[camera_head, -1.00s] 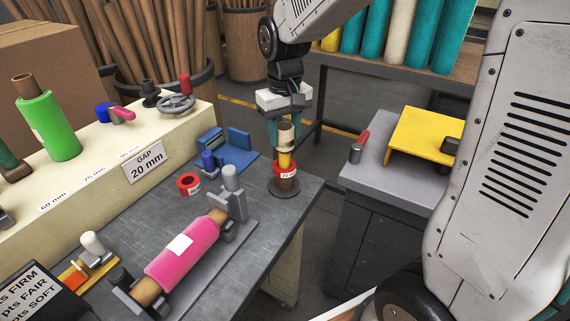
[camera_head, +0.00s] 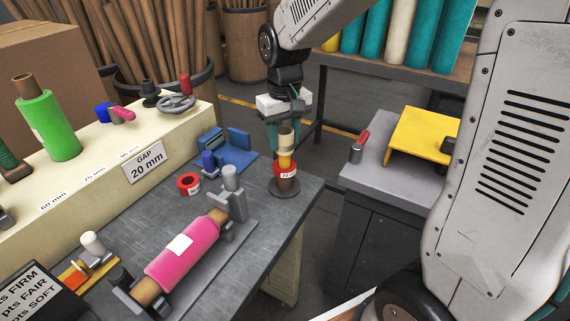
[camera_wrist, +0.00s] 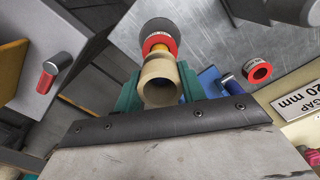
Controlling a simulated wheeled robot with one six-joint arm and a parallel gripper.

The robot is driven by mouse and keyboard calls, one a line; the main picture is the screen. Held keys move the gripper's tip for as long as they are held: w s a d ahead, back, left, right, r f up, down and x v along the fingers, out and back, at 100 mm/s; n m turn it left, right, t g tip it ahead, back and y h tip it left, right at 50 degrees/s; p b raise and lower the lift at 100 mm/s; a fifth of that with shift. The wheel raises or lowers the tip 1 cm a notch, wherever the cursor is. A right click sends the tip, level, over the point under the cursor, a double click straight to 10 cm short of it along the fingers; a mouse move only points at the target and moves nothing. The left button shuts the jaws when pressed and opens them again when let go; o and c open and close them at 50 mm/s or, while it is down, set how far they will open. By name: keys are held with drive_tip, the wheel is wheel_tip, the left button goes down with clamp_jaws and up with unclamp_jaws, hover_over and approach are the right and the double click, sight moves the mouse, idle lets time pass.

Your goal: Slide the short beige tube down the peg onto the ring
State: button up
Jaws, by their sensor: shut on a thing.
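My gripper (camera_head: 285,138), with teal fingers, is shut on the short beige tube (camera_head: 286,144). It also shows in the wrist view (camera_wrist: 160,82), with its open end facing the camera. The tube is upright in line with the peg, whose yellow part (camera_head: 285,162) shows just below it. Whether the peg's tip is inside the tube cannot be told. The red ring (camera_head: 284,171) with a white label sits around the peg lower down, above a brown section and a dark round base (camera_head: 285,193). The tube is apart from the ring. The ring also shows in the wrist view (camera_wrist: 159,44).
A loose red ring (camera_head: 189,184) lies left of the peg on the grey table. A pink roll (camera_head: 182,253) in a holder is in front. A blue fixture (camera_head: 232,150) stands behind. The table's right edge is close to the peg base.

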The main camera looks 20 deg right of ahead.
sight(284, 151)
drive_tip(key=shift+f, duration=2.3)
idle(1.5)
drive_tip(key=o, duration=1.2)
wheel_tip(284, 151, up, 8)
drive_tip(key=shift+f, duration=0.1)
